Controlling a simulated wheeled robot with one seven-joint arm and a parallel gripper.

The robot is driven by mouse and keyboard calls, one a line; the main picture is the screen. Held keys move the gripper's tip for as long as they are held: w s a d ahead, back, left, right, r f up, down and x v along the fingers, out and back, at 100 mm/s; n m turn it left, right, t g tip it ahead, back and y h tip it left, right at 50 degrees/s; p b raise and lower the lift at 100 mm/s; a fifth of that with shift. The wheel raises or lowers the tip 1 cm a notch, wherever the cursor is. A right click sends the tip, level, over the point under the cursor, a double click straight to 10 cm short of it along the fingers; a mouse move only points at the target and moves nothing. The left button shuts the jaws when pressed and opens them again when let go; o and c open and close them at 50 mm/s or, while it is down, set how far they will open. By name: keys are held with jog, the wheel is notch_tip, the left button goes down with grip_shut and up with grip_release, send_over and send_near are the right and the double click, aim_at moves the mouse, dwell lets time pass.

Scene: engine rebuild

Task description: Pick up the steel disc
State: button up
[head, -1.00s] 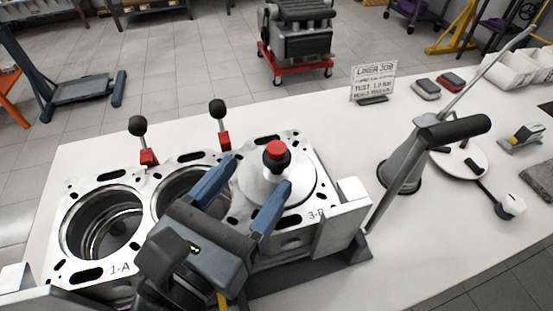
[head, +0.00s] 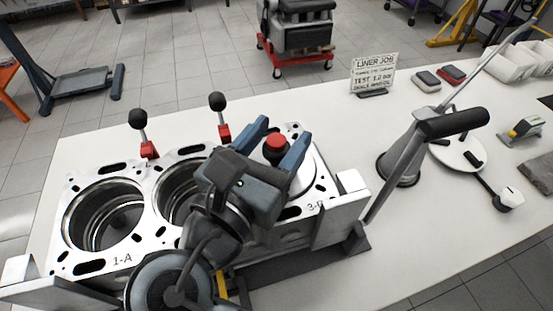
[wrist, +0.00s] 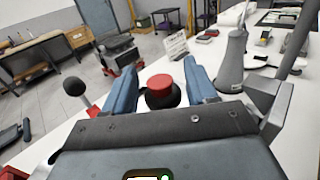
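The steel disc (head: 306,181) lies over the third bore, at the right end of the engine block (head: 98,262), near the "3-B" mark. A black knob with a red top (head: 276,140) rises from its middle. My gripper (head: 282,132) is open, with one blue finger on each side of the knob. In the wrist view the red-topped knob (wrist: 160,88) stands between the fingers (wrist: 161,82), with a gap on both sides.
Two black-knobbed levers with red bases (head: 139,131) stand along the block's far edge. A grey cone (head: 399,165) with a slanted lever stands right of the block. The bench between is clear.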

grip_shut()
dwell(0.3)
